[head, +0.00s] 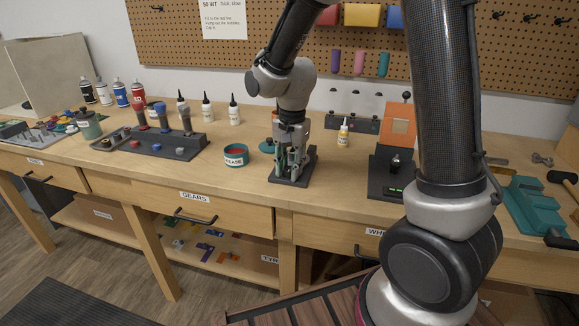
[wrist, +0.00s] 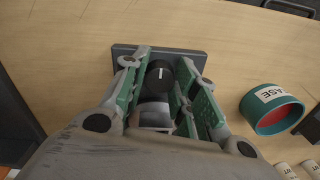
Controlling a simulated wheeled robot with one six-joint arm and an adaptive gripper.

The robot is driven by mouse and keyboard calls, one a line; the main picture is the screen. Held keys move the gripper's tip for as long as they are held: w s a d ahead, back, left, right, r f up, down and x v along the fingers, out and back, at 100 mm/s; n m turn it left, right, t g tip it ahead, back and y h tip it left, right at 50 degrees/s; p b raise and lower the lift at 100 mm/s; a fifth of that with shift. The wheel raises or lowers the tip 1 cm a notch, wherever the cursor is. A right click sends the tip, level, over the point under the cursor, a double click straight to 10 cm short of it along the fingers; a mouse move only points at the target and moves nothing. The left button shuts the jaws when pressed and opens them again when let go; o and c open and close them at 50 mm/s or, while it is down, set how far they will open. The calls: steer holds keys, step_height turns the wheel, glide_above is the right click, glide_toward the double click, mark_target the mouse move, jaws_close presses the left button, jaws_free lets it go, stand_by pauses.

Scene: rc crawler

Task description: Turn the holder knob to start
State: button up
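The holder is a dark square plate (head: 293,181) on the workbench, and my gripper (head: 293,158) points down over it. In the wrist view the plate (wrist: 203,58) lies beneath the fingers. A black round knob (wrist: 160,75) with a white mark shows between the two green-padded fingers of my gripper (wrist: 163,85). The mark points to the top of the picture. One finger is on each side of the knob, close to it. I cannot tell whether the pads touch it. The fingers hide the knob's sides, and in the head view they hide most of the holder.
A teal grease tub (head: 236,155) stands left of the holder; it also shows in the wrist view (wrist: 271,108). A dark tool rack (head: 152,146) is farther left. A small yellow bottle (head: 343,132) and a dark unit with an orange panel (head: 397,126) stand to the right.

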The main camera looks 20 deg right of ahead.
steer(key=shift+n, duration=0.3)
steer(key=n, duration=0.5)
steer(key=shift+d, duration=0.1)
steer(key=n, duration=0.6)
steer(key=shift+n+g, duration=0.3)
steer(key=shift+n, duration=0.1)
steer(key=n, duration=0.6)
steer(key=shift+w+d, duration=0.1)
steer(key=shift+w, duration=0.05)
steer(key=n, duration=0.6)
steer(key=shift+w, duration=0.1)
steer(key=shift+n, duration=0.4)
steer(key=o, duration=1)
